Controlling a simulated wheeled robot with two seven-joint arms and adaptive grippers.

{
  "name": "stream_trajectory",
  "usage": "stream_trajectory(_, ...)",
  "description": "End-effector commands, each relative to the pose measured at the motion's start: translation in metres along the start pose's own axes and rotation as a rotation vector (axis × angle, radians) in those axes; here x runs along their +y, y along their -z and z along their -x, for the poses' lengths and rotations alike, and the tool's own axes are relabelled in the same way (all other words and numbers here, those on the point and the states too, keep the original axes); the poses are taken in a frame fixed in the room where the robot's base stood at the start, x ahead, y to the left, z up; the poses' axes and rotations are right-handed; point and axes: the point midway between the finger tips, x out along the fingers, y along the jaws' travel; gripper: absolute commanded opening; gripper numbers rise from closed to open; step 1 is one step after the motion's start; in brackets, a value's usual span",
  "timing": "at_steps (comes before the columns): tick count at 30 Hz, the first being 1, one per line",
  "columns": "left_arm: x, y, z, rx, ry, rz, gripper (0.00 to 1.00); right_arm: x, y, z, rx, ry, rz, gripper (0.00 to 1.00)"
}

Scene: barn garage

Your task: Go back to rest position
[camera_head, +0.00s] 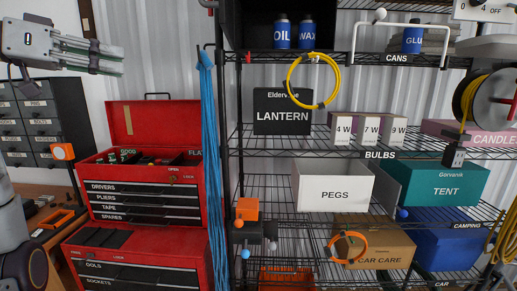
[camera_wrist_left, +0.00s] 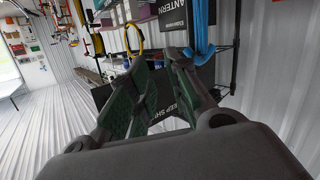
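My left gripper (camera_head: 122,60) is at the upper left of the head view, raised in front of the wall, its fingers pointing right. In the left wrist view its two green-padded fingers (camera_wrist_left: 160,62) stand apart with a gap between them. Nothing is held in that gap. A dark panel with partly hidden "EEP SH" lettering (camera_wrist_left: 181,104) shows behind the fingers. My right gripper is in neither view.
A red tool chest (camera_head: 150,125) stands on the left, beside grey drawers (camera_head: 40,115). Blue cords (camera_head: 212,160) hang at the black wire shelving (camera_head: 290,160), which holds a lantern box (camera_head: 283,100), a pegs box (camera_head: 332,187) and a tent box (camera_head: 450,178). Space right of the fingers looks clear.

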Motion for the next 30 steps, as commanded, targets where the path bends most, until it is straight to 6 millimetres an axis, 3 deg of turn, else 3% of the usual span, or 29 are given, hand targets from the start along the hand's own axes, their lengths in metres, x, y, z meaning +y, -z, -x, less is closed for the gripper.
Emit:
stream_trajectory(12, -0.050, -0.094, -0.078, -0.125, 0.108, 0.086, 0.19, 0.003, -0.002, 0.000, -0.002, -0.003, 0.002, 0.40)
stream_trajectory(30, -0.086, -0.248, -0.152, -0.301, 0.243, 0.171, 0.19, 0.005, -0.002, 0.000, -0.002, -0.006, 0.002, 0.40)
